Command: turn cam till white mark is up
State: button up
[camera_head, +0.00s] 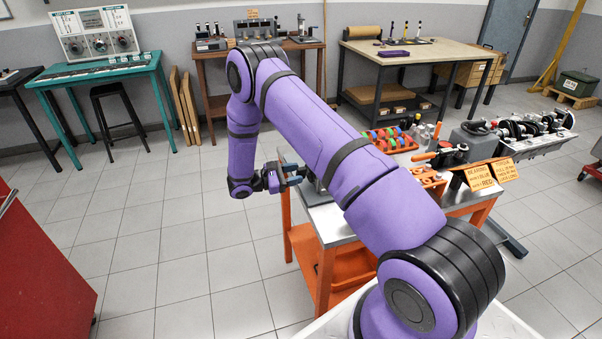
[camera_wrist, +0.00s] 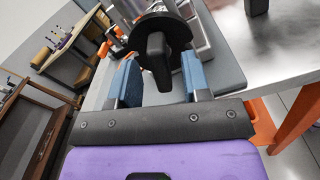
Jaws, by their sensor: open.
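A black disc (camera_wrist: 160,27) with a black bar-shaped grip (camera_wrist: 157,62) in front of it shows at the top middle of the wrist view; it appears to be the cam. My gripper (camera_wrist: 159,72) is open, with one blue finger on each side of the grip. Gaps show between the fingers and the grip. I cannot clearly make out a white mark on the disc. In the head view my gripper (camera_head: 291,176) is at the left edge of the orange-framed steel table, and the cam cannot be made out there.
The steel table top (camera_wrist: 280,50) beside the cam's grey base (camera_wrist: 218,72) is bare near the fixture.

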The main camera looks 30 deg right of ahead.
jog(key=shift+x, duration=1.3)
jog(key=shift+c, duration=0.2)
jog(key=c, duration=0.7)
jog(key=shift+c, duration=0.2)
jog(key=shift+m, duration=0.4)
jog(key=m, duration=0.2)
jog(key=shift+a+m, duration=0.1)
jog(key=shift+m, duration=0.3)
jog(key=m, duration=0.3)
jog(key=shift+s+m, duration=0.1)
jog(key=shift+m, duration=0.2)
jog(key=m, duration=0.6)
jog(key=shift+f, duration=0.25)
